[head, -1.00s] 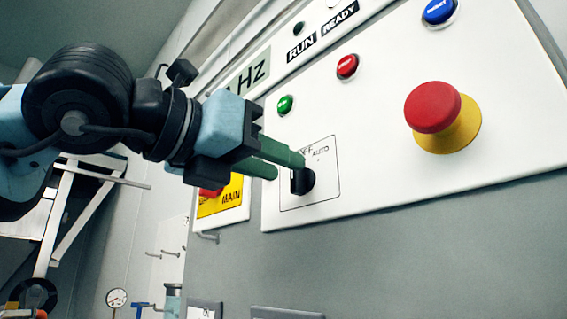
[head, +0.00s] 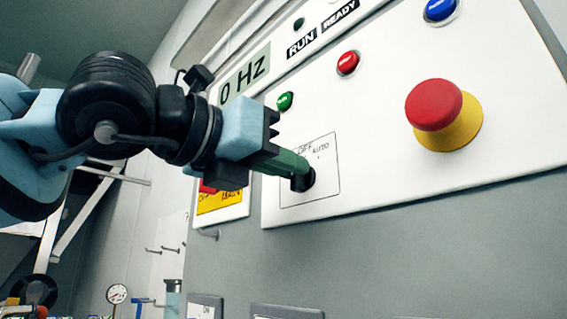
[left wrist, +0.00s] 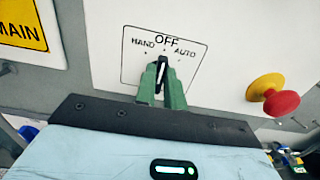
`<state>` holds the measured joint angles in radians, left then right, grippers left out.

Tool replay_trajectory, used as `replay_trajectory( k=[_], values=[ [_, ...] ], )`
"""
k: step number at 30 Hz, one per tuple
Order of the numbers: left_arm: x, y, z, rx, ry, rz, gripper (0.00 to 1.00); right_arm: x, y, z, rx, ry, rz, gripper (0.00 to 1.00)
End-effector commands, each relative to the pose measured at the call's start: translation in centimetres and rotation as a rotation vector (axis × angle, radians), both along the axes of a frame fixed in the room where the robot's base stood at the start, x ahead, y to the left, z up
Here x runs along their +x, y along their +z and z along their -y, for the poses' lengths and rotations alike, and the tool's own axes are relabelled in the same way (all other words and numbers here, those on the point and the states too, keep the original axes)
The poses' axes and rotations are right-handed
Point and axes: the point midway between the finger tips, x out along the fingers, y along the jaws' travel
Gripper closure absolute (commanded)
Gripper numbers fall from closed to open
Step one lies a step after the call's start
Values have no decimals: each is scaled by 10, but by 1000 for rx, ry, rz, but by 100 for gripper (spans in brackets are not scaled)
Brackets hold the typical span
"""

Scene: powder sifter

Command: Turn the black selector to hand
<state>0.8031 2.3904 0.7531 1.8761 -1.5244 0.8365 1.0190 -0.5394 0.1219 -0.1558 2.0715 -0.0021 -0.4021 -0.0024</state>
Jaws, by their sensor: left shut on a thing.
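The black selector (left wrist: 162,70) sits on the white panel inside a thin outlined box marked HAND, OFF and AUTO. In the left wrist view its white line points up at OFF. HAND is to the left of OFF and AUTO to the right. In the head view the selector's black base (head: 304,181) shows just past my fingertips. My left gripper (head: 296,166) has green fingers, shut on the selector from both sides; they also show in the left wrist view (left wrist: 161,84). The fingers hide part of the knob. My right gripper is not in view.
A red emergency button (head: 433,105) on a yellow collar stands out to the right of the selector. Green (head: 285,101), red (head: 348,63) and blue (head: 440,9) buttons sit above. A yellow MAIN plate (left wrist: 22,24) is at the left.

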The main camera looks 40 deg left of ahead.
Motion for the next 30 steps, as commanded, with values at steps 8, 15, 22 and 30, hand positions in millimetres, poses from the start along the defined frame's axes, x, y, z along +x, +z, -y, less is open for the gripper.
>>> replay_trajectory(
  k=[8, 15, 22, 30],
  values=[
    [1, -3, -1, -82, 1, -5, 100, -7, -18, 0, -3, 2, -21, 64],
    [2, -6, -2, -256, 2, -20, 100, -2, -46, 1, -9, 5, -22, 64],
    [2, -5, -3, -455, 2, -35, 100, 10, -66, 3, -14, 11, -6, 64],
    [1, -3, -4, -648, 0, -51, 100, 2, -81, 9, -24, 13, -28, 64]
  ],
)
